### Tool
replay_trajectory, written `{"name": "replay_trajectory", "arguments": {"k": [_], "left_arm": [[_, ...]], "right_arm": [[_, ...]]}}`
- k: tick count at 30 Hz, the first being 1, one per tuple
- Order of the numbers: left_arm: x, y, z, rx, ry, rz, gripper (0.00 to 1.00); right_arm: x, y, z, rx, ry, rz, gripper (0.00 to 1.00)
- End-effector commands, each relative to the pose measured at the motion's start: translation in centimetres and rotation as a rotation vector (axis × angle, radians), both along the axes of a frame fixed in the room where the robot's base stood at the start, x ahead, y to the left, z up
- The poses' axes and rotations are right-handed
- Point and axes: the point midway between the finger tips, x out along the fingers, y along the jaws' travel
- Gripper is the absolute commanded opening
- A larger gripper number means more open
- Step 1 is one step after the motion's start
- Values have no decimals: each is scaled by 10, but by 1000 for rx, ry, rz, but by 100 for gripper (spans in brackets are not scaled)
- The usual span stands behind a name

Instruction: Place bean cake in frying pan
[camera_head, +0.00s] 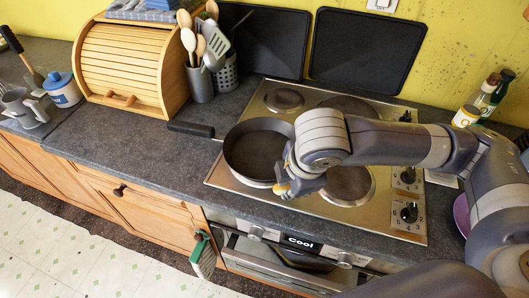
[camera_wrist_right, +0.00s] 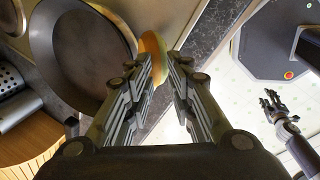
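The dark frying pan (camera_head: 258,152) sits on the left part of the steel hob, its handle pointing left. It also shows in the right wrist view (camera_wrist_right: 75,55) and looks empty. My right gripper (camera_head: 286,184) is at the pan's right front rim. In the wrist view its fingers (camera_wrist_right: 160,72) close on a yellowish rounded piece, the bean cake (camera_wrist_right: 152,44), mostly hidden by the fingers in the head view. The cake is beside the pan's rim; its height is unclear. My left gripper (camera_wrist_right: 273,104) shows in the right wrist view over the floor, empty, fingers spread.
The hob (camera_head: 375,222) has several burners and front knobs. A wooden bread box (camera_head: 125,62) and a utensil holder (camera_head: 200,82) stand behind left. Jars (camera_head: 466,116) and part of a purple plate (camera_head: 461,214) are at right. The counter left of the pan is clear.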

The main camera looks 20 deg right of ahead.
Motion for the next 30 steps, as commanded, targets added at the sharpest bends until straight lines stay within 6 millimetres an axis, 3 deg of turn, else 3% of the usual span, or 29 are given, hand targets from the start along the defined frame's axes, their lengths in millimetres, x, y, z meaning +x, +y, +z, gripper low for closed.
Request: {"name": "replay_trajectory", "arguments": {"k": [9, 18, 30], "left_arm": [[21, 19, 0, 21, -32, 4, 40], [18, 16, -1, 17, -27, 6, 40], [12, 8, -2, 8, -17, 2, 40]], "right_arm": [[13, -9, -3, 2, -1, 456, 0], [23, -19, -3, 5, -6, 805, 0], [26, -23, -3, 3, -6, 918, 0]]}}
